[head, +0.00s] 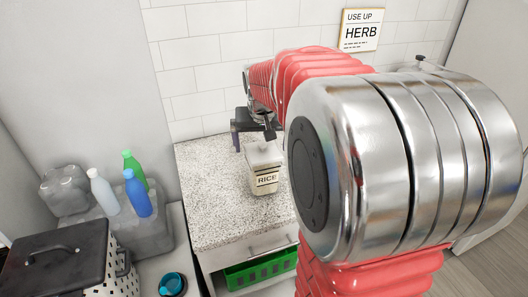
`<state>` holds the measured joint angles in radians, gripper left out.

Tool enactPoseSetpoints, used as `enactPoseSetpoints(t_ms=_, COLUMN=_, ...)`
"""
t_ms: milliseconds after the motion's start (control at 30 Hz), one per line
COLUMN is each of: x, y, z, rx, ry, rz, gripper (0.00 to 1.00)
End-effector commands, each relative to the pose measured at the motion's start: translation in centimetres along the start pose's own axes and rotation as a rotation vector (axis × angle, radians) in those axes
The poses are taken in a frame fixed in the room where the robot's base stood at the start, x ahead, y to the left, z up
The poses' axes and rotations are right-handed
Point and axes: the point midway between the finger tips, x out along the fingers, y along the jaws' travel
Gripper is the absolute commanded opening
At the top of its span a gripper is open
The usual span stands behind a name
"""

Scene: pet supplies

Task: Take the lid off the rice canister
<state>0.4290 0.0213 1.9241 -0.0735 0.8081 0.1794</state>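The rice canister (264,181) is a cream, box-like container with a black-framed RICE label. It stands upright on the speckled counter. Its pale lid (264,155) sits on top, with what looks like a small knob in the middle. My gripper (269,134) is dark and small in the head view, just above and behind the lid. My arm partly hides it, and I cannot tell whether the fingers touch the lid or how far apart they are.
The speckled counter (215,200) is clear left of the canister. A green basket (262,270) sits in the open space below. Bottles (138,197) and a black-lidded bin (60,258) stand at left. My arm covers the right side.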

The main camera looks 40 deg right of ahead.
Motion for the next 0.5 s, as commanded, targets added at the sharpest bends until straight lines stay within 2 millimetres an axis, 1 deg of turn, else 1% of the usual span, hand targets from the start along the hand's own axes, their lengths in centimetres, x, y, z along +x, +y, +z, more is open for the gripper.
enactPoseSetpoints(t_ms=33, x=-0.01, y=-0.01, z=0.00, rx=0.000, ry=0.000, rz=0.000, gripper=0.94)
enactPoseSetpoints(t_ms=67, x=-0.01, y=-0.01, z=0.00, rx=0.000, ry=0.000, rz=0.000, gripper=0.92)
enactPoseSetpoints(t_ms=500, x=-0.01, y=-0.04, z=0.00, rx=-0.001, ry=0.000, rz=0.000, gripper=0.61)
